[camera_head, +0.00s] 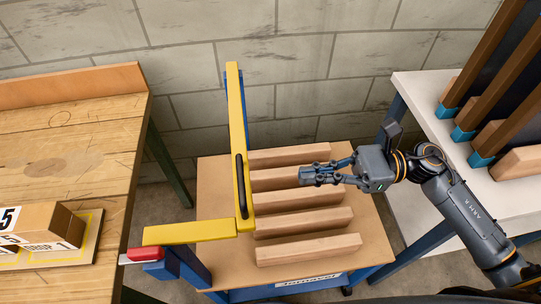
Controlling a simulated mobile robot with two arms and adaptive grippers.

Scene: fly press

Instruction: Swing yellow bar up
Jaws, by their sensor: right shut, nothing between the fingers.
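The yellow bar (237,120) is a long bar with a dark handle (241,187) along its lower part. It runs from the back toward the front in the middle of the view, and a shorter yellow arm (190,231) meets its near end from the left. A blue post (188,268) stands under that arm. My right gripper (308,175) is to the right of the handle, clear of it, pointing left. It is shut and empty, above the wooden slats. My left gripper is not in view.
Several wooden slats (309,249) lie on a blue-framed cart below my right gripper. A wooden table (75,134) with a cardboard box (45,225) stands at left. A white table (415,92) with brown boards in blue holders is at right. A block wall closes the back.

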